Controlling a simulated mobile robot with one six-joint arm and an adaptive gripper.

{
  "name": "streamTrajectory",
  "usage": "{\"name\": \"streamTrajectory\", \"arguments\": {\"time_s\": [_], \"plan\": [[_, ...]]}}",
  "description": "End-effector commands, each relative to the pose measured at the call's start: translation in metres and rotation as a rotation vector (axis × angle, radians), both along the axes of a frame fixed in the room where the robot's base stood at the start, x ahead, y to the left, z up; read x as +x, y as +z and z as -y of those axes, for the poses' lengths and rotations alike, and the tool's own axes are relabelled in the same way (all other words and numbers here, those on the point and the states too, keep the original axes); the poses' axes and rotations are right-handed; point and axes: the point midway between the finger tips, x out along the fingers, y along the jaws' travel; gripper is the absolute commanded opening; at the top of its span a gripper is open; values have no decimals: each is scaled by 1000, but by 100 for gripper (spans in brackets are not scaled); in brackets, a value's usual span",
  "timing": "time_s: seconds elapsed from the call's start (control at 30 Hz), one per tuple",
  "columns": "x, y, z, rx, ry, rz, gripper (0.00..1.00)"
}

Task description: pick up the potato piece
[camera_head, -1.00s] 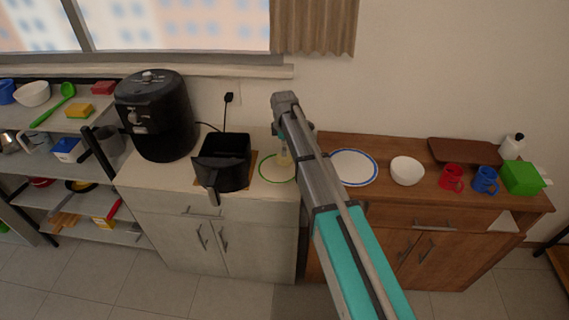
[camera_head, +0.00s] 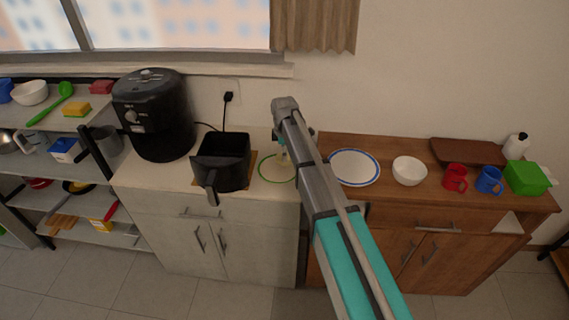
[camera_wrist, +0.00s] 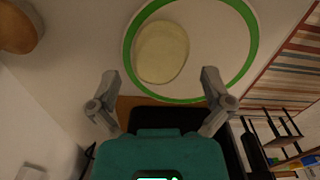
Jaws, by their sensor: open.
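The potato piece (camera_wrist: 162,52) is a pale yellow, rounded slab on a white plate with a green rim (camera_wrist: 245,52) in the wrist view. In the head view the green-rimmed plate (camera_head: 268,174) lies on the light counter, partly hidden by my arm. My gripper (camera_wrist: 158,88) is open, its two fingers spread wide with nothing between them. In the wrist view the potato piece shows just beyond the fingertips, between their lines. I cannot tell the exact height of the fingertips above the plate.
A black air fryer drawer (camera_head: 222,160) stands left of the plate, with the air fryer (camera_head: 155,115) behind it. On the brown cabinet to the right are a blue-rimmed plate (camera_head: 354,167), a white bowl (camera_head: 409,171), a red mug (camera_head: 455,178) and a blue mug (camera_head: 489,181).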

Motion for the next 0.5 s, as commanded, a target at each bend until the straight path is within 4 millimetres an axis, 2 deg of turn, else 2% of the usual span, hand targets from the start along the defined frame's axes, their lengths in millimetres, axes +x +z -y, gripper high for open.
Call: {"name": "streamTrajectory", "arguments": {"time_s": [0.03, 0.2, 0.5], "plan": [[0, -8, 0, 0, 0, 0, 100], [0, -20, 0, 0, 0, 0, 100], [0, -26, 0, 0, 0, 0, 100]]}}
